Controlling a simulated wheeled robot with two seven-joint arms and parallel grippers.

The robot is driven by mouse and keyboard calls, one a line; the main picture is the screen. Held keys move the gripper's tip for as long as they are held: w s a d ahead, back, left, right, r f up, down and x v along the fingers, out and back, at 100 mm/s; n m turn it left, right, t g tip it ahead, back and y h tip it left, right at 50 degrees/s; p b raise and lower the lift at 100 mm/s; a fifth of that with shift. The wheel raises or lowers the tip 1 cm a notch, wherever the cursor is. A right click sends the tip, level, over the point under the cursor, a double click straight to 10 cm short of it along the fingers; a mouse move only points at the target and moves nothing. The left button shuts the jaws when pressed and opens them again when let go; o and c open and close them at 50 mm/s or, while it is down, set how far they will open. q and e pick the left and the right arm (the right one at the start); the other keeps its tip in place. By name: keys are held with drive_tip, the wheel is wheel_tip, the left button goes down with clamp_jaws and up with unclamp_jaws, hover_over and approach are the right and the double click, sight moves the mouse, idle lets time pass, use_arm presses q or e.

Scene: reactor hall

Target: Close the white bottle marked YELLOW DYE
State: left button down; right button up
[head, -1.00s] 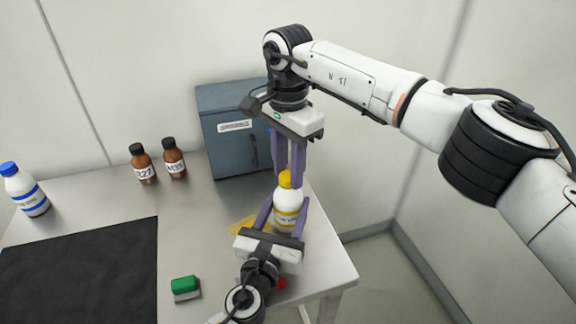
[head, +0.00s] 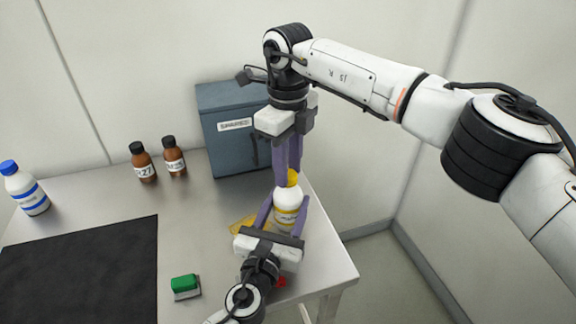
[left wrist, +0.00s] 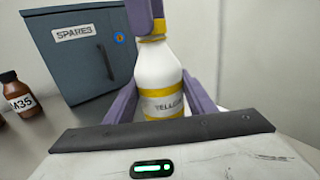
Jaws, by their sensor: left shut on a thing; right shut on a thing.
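The white bottle (head: 287,201) with a yellow band stands upright near the right end of the table. It also shows in the left wrist view (left wrist: 158,76), its label partly readable as "YELL". My left gripper (head: 284,216) is shut around the bottle's body from the front. The yellow cap (head: 293,176) sits at the bottle's neck, partly hidden by purple fingers. My right gripper (head: 289,168) points down from above and is shut on the cap. Whether the cap is fully seated cannot be told.
A blue-grey SPARES cabinet (head: 230,135) stands just behind. Two brown bottles (head: 144,163) (head: 173,157) and a blue-capped white bottle (head: 27,190) are to the left. A black mat (head: 80,270), a green-topped block (head: 185,286), a yellow item (head: 241,225) and a red item (head: 280,282) lie nearer.

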drive_tip(key=m, duration=0.6)
drive_tip(key=shift+m, duration=0.4)
drive_tip(key=m, duration=0.5)
drive_tip(key=shift+m, duration=0.4)
drive_tip(key=o, duration=1.2)
drive_tip(key=shift+o, duration=0.2)
wheel_tip(320, 180, up, 12)
use_arm(q)
drive_tip(key=c, duration=0.7)
unclamp_jaws()
